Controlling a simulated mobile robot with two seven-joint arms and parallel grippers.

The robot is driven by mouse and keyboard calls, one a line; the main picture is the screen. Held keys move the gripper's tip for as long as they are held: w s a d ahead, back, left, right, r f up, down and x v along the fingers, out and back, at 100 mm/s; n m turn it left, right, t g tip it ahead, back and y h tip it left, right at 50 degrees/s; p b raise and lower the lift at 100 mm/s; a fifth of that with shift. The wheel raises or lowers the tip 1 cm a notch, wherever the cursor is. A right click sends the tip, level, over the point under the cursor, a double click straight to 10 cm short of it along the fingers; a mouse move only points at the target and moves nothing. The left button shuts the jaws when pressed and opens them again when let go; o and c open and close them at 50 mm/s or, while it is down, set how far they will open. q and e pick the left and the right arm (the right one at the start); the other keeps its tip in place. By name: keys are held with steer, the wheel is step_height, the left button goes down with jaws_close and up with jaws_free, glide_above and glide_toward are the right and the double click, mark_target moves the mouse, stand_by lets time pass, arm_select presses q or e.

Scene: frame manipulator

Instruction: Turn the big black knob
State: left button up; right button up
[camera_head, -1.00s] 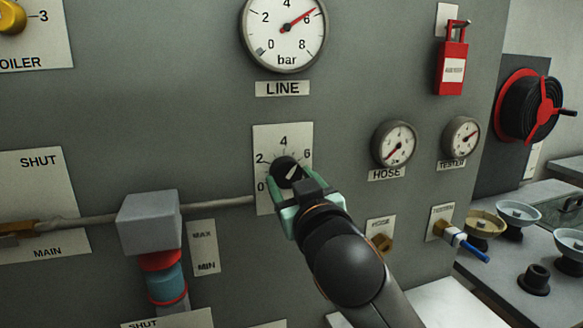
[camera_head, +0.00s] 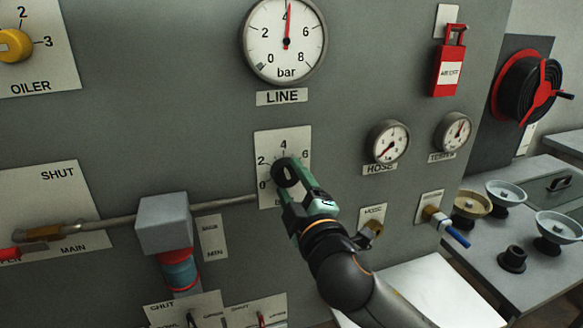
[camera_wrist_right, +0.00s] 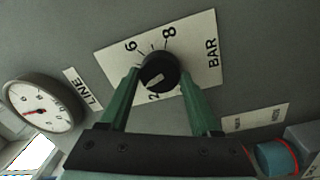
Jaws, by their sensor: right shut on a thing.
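The big black knob (camera_head: 284,172) sits on a white dial plate (camera_head: 291,141) marked with numbers, below the LINE gauge (camera_head: 285,41). The gauge needle points at about 4. My right gripper (camera_head: 290,178) is shut on the knob, with a green finger on each side. In the right wrist view, the knob (camera_wrist_right: 160,72) is between the green fingers of the gripper (camera_wrist_right: 159,92), and its pale pointer mark faces the lower left, near the 2. A finger hides part of the scale there. My left gripper is not in view.
A grey block (camera_head: 164,222) on a pipe stands out left of the dial. The HOSE gauge (camera_head: 388,141), TESTER gauge (camera_head: 453,131) and a red padlock-like tag (camera_head: 449,68) are to the right. A bench with several bowls (camera_head: 558,227) is at far right.

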steer(key=n+p, duration=0.2)
steer(key=n, duration=0.1)
steer(key=shift+r, duration=0.2)
steer(key=shift+d+n+p, duration=0.1)
steer(key=shift+n+p, duration=0.65)
steer(key=shift+n, duration=0.15)
steer(key=shift+f+n+y+p, duration=0.1)
steer(key=shift+n+y+p, duration=0.2)
steer(key=shift+n, duration=1.7)
steer(key=o, duration=1.4)
